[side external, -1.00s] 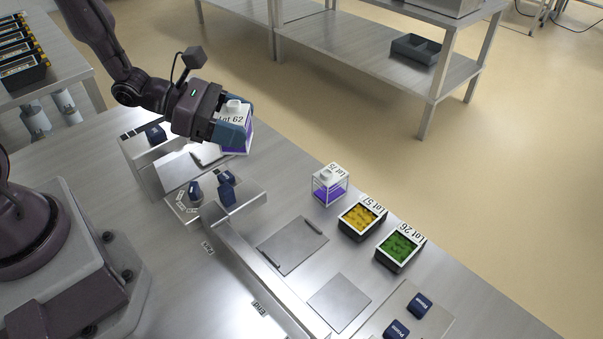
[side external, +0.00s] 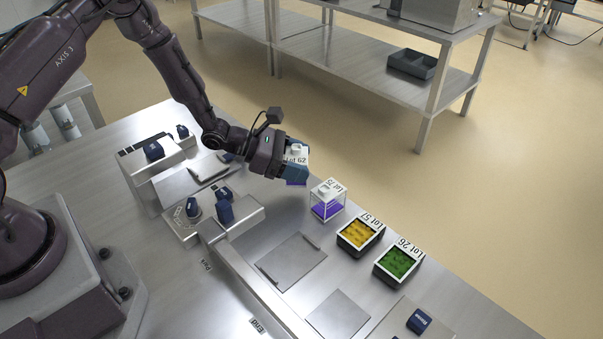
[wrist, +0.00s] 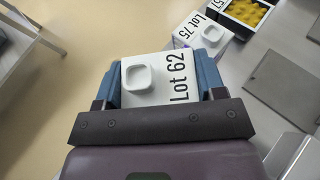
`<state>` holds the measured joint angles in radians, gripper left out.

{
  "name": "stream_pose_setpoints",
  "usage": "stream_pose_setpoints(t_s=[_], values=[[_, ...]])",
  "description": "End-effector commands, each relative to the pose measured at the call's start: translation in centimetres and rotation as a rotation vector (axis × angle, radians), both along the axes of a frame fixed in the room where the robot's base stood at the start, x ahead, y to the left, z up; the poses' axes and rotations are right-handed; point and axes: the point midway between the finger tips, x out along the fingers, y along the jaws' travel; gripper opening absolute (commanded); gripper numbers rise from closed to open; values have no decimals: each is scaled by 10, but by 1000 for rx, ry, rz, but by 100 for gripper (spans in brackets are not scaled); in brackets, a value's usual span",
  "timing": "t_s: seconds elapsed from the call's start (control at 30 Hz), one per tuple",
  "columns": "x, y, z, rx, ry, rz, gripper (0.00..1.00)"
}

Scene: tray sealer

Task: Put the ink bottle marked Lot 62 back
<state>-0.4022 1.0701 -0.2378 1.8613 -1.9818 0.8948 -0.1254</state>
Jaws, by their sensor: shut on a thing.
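My gripper (side external: 297,165) is shut on the ink bottle marked Lot 62 (side external: 297,155), a white-topped square bottle with purple ink showing at its lower part. In the wrist view the Lot 62 bottle (wrist: 157,80) sits between the two blue fingers, its cap and label facing the camera. The bottle is just left of the ink bottle marked Lot 75 (side external: 328,200), which stands on the table with purple ink inside. I cannot tell whether the held bottle's base touches the table.
Trays marked Lot 57 (side external: 360,236), yellow, and Lot 26 (side external: 398,263), green, stand in a row past the Lot 75 bottle. A grey plate (side external: 292,262) lies in front of them. The sealer (side external: 215,222) with dark blue knobs is at left. The table edge runs close behind the row.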

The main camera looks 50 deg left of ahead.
Motion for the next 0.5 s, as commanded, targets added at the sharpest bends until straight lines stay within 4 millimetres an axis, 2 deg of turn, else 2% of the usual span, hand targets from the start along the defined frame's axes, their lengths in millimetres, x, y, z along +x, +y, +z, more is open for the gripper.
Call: stream_pose_setpoints(t_s=[0.17, 0.33, 0.5], values=[[10, -1, -13, 0, 1, 0, 34], [9, -1, -37, 0, 2, -1, 34], [10, -1, -42, 1, -1, 0, 34]])
